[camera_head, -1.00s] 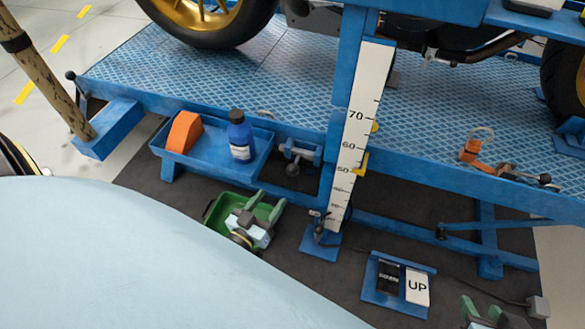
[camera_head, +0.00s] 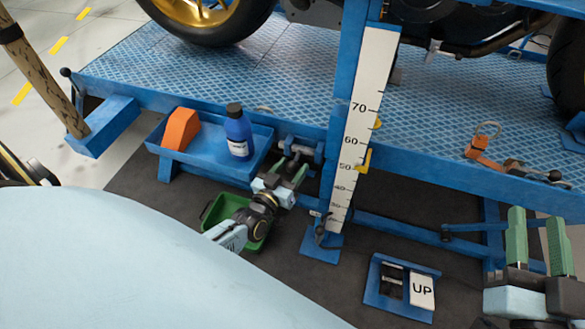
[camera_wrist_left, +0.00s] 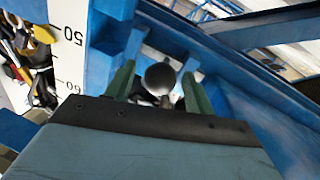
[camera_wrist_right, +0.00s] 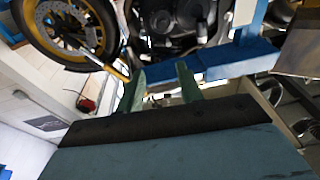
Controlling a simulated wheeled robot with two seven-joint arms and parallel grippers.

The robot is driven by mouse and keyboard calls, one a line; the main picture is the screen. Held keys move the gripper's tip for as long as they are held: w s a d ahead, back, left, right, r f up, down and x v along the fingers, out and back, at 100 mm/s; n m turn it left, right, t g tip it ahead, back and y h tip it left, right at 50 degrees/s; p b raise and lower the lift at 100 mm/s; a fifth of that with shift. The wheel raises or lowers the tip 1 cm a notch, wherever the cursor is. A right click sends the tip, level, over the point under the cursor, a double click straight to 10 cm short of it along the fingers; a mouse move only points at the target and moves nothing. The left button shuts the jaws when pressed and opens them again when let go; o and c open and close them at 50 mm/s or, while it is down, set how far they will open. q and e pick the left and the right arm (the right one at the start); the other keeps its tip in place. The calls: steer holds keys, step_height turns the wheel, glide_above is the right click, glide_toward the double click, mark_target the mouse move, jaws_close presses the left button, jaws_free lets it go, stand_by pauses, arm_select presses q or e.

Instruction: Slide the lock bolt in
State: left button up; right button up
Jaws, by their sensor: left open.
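The lock bolt sits in a blue bracket (camera_head: 299,150) on the lift's side rail, just left of the height scale. Its round dark knob (camera_wrist_left: 160,77) shows in the left wrist view between the green fingers. My left gripper (camera_head: 291,170) is open with its fingers pointing at the bracket, and they hide most of the bolt in the head view. There is a gap on both sides of the knob. I cannot tell how far the bolt is in. My right gripper (camera_head: 536,225) is open and empty at the lower right, with its fingers pointing up.
A blue tray (camera_head: 200,170) with an orange wedge (camera_head: 181,130) and a blue bottle (camera_head: 238,132) is left of the bracket. A green bin (camera_head: 222,212) stands below my left gripper. The height scale (camera_head: 360,130) rises to the right. An UP pedal (camera_head: 421,290) is on the floor.

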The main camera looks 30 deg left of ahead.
arm_select(q)
steer(key=shift+w, duration=0.45)
jaws_close()
